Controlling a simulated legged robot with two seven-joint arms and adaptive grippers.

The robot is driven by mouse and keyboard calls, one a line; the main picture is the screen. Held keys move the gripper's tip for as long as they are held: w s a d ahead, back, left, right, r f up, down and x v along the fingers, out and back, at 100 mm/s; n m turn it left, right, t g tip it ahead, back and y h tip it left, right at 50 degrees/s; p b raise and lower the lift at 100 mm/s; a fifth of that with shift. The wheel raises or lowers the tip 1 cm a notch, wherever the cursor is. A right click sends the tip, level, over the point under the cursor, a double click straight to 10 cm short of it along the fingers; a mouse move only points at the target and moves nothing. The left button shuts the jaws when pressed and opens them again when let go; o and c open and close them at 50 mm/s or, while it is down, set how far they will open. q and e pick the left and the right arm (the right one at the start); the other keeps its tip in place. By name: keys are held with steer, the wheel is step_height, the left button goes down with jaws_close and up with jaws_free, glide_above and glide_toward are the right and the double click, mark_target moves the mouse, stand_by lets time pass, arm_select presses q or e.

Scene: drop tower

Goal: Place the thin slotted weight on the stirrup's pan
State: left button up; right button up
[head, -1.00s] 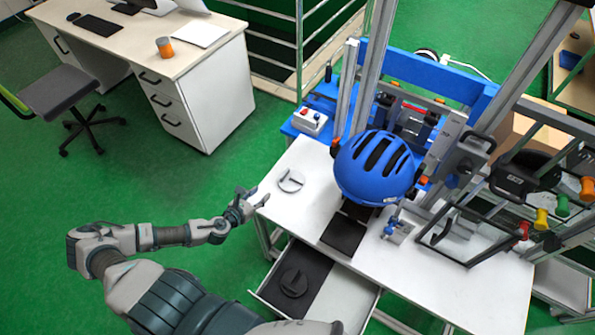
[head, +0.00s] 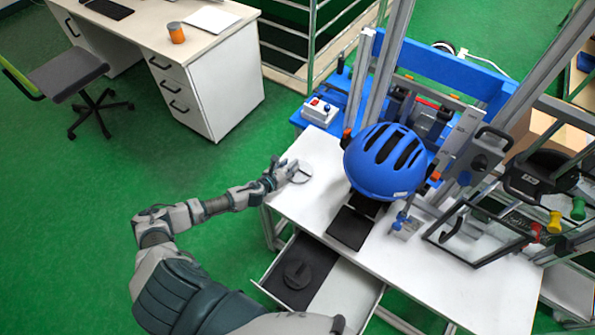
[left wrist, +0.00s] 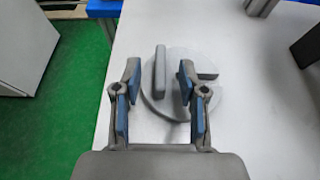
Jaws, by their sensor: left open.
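A thin light-grey slotted weight (head: 300,172) lies flat on the white table near its left corner. In the left wrist view the weight (left wrist: 205,66) shows a slot at its right and a raised grey bar (left wrist: 160,70) across it. My left gripper (head: 279,172) is at the weight's left edge. In the left wrist view the open fingers (left wrist: 160,76) stand on either side of the bar, with clear gaps; they hold nothing. I cannot make out the stirrup's pan for certain. My right gripper is not in view.
A blue helmet (head: 385,160) hangs in the drop tower frame, above a black plate (head: 350,228). A dark round weight (head: 297,275) lies in the open drawer (head: 345,300) below the table. A control box (head: 320,110) stands behind. A black frame (head: 480,232) stands at right.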

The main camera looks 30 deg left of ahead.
mark_target(305, 167)
arm_select(q)
steer(key=x, duration=0.3)
steer(key=shift+s+f, duration=0.1)
steer(key=shift+f, duration=0.05)
steer(key=shift+d, duration=0.1)
jaws_close()
steer(key=shift+r, duration=0.25)
